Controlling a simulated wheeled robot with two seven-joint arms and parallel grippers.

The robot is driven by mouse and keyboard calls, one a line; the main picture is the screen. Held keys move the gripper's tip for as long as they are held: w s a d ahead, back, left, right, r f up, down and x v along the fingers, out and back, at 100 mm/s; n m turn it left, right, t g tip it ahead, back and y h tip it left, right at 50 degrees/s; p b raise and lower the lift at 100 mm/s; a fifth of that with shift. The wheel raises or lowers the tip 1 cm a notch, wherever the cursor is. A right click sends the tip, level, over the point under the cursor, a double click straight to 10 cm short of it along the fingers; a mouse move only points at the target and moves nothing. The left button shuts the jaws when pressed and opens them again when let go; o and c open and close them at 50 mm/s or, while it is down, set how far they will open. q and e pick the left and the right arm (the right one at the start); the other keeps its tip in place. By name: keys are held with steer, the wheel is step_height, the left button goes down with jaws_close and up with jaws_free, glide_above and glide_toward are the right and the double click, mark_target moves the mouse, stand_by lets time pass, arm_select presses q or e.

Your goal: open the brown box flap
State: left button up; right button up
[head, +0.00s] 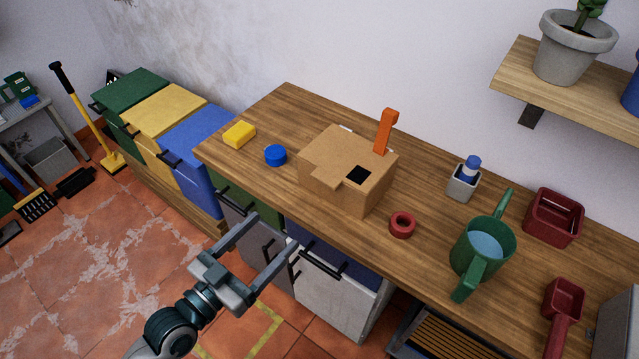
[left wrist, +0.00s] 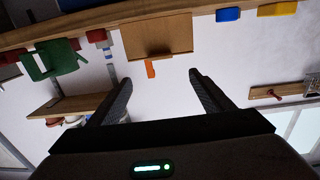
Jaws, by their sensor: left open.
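The brown box (head: 330,185) stands on the wooden counter, with a flap (head: 340,150) across its top and a dark square patch (head: 358,174) near its right end. An orange upright piece (head: 385,132) rises at its back right. The box also shows in the left wrist view (left wrist: 157,36), upside down. My left gripper (head: 270,246) is open and empty, in front of the counter edge and apart from the box. In the left wrist view its two fingers (left wrist: 160,85) are spread wide. My right gripper is not in view.
On the wooden counter (head: 290,105) are a yellow block (head: 239,134), a blue disc (head: 275,155), a red ring (head: 402,225), a green watering can (head: 482,248), a small grey pot (head: 462,185) and red containers (head: 553,217). A shelf (head: 515,75) hangs at upper right.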

arm_select(q)
steer(key=shift+w+d, duration=0.1)
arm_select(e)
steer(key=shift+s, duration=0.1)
arm_select(q)
steer(key=p, duration=0.4)
glide_toward(321, 183)
steer(key=x, duration=0.8)
steer(key=shift+w+d, duration=0.4)
steer(key=shift+w, duration=0.05)
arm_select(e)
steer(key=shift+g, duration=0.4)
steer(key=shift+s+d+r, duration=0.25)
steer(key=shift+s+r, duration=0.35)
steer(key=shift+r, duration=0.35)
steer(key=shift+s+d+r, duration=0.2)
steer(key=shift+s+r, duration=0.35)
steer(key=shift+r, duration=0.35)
arm_select(q)
steer(key=c, duration=1.5)
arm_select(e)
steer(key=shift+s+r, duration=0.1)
